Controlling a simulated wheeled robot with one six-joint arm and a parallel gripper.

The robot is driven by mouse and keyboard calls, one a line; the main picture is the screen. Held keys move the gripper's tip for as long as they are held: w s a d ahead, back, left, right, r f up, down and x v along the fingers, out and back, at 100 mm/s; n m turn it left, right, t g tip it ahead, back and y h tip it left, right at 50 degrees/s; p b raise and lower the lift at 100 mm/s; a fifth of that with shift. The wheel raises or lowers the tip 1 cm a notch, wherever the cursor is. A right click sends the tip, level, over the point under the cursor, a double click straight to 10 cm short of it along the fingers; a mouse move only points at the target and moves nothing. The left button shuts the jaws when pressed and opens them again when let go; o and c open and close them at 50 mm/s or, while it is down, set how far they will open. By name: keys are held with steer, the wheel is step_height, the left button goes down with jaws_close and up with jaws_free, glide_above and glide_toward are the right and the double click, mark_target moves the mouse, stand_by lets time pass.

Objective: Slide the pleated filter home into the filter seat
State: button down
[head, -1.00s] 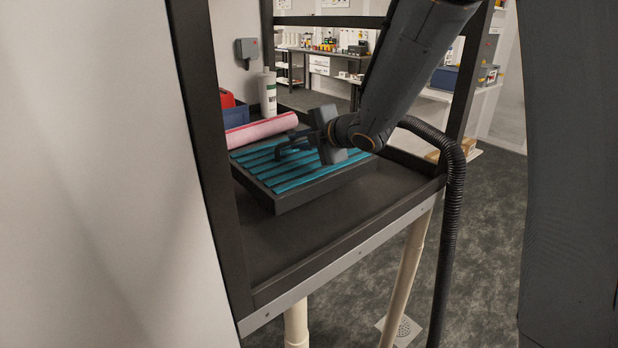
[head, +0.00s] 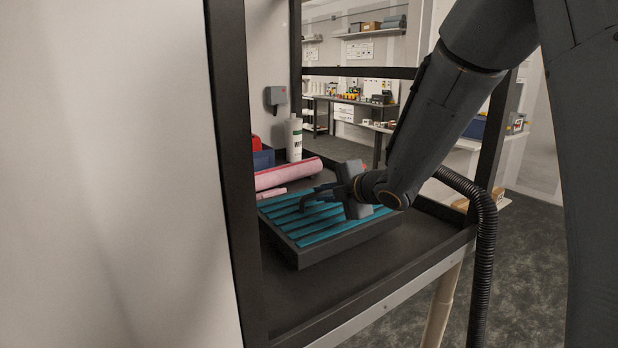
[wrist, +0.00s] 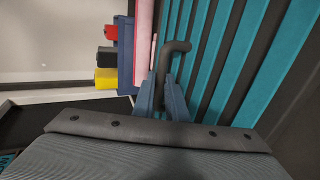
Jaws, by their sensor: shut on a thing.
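The pleated filter (head: 322,238) is a flat panel with teal pleats and dark dividers in a dark frame. It lies on the dark bench, and its teal pleats fill the right of the wrist view (wrist: 225,60). My gripper (head: 318,198) is over the pleats. In the wrist view its two blue-grey fingers (wrist: 165,92) are shut on a dark bent handle (wrist: 177,47) over the panel. I cannot make out the filter seat as a separate part; the filter's underside is hidden.
A pink roll (head: 290,174) lies behind the filter, with a smaller pink strip (head: 271,195) between them. A blue bin (head: 263,159) and a white bottle (head: 293,139) stand behind. Dark posts (head: 232,150) frame the bench. A black hose (head: 486,245) hangs at right.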

mark_target(313, 204)
steer(key=shift+f+b, duration=1)
steer(key=shift+f, duration=0.55)
steer(key=shift+r, duration=0.1)
